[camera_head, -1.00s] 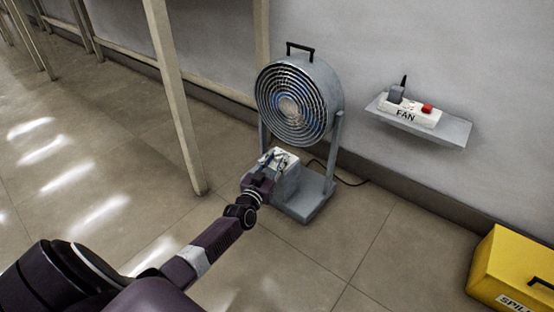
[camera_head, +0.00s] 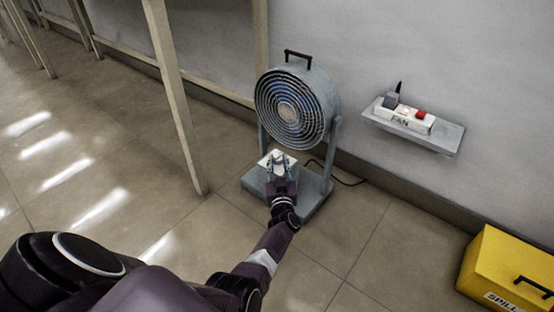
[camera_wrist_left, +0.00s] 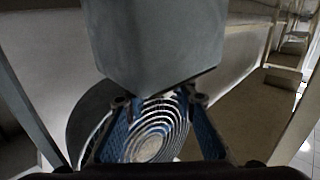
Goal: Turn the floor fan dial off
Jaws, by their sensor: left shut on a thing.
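The grey floor fan (camera_head: 296,105) stands on its base on the floor against the wall, and its round grille also shows in the wrist view (camera_wrist_left: 150,140). Its control box, with a pale top panel (camera_head: 266,160), sits on the base in front of the grille. My left gripper (camera_head: 278,162) is at this panel, its two fingers spread around the dial's place and shut on the dial. The dial itself is hidden. In the wrist view the fingertips (camera_wrist_left: 160,100) are apart at the lower edge of a large grey block. My right gripper is out of view.
A wall shelf (camera_head: 440,140) holds a white power strip (camera_head: 402,117) marked FAN, with a red switch and a grey plug. A yellow spill box (camera_head: 500,262) stands at lower right. A table leg (camera_head: 175,100) rises left of the fan. A black cable lies behind the base.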

